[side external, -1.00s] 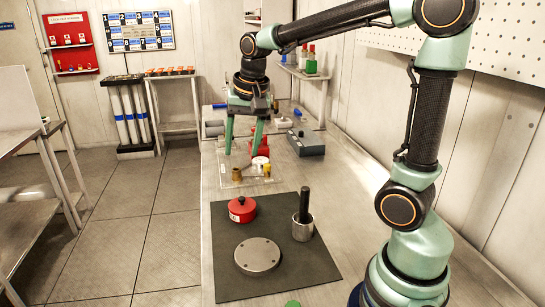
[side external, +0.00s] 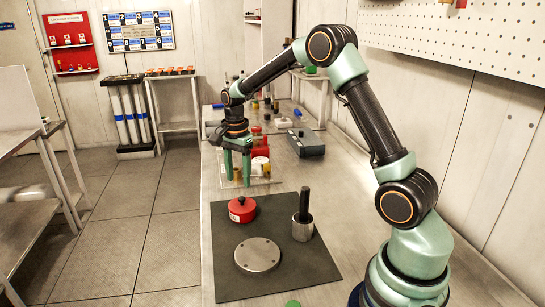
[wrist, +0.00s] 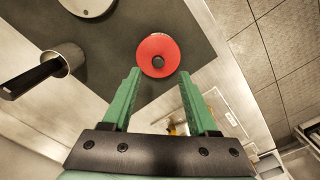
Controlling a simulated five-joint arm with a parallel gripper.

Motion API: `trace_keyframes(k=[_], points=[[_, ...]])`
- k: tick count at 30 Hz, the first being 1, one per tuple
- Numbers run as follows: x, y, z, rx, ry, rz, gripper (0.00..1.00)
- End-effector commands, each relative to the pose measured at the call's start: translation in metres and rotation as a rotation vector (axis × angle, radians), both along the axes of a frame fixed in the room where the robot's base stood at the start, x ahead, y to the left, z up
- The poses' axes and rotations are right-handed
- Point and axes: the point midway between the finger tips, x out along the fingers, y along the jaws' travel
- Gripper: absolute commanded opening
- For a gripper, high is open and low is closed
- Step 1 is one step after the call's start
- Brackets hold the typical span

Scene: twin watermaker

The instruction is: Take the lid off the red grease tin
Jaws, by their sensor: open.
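The red grease tin (side external: 242,209) stands on the dark mat, with its red lid and dark centre knob on top. In the wrist view the round red lid (wrist: 150,50) shows just beyond the fingertips, between their lines, with its dark knob in the middle. My gripper (side external: 237,178) points down behind the tin, over the clear tray, with its green fingers apart and nothing between them. It also shows open in the wrist view (wrist: 160,75). The fingers are apart from the tin.
On the dark mat (side external: 300,270) are a grey metal disc (side external: 257,255) and a metal cup with a black handle (side external: 303,222). A clear tray (side external: 230,183) with small parts lies behind the tin. The bench right of the mat is clear.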

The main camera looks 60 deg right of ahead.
Motion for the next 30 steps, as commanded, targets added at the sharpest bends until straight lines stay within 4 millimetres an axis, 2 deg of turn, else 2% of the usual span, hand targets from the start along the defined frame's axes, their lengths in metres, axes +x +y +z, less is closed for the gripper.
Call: trace_keyframes(k=[8,16,26,29,30], points=[[-0.001,0.000,-0.022,0.001,0.002,0.001,0.59],[-0.004,-0.002,-0.059,0.001,0.003,0.002,0.59],[-0.003,-0.002,-0.065,0.000,-0.001,0.002,0.59],[-0.003,-0.002,-0.065,0.000,-0.001,0.002,0.25],[-0.003,-0.002,-0.065,0.000,-0.001,0.002,0.10]])
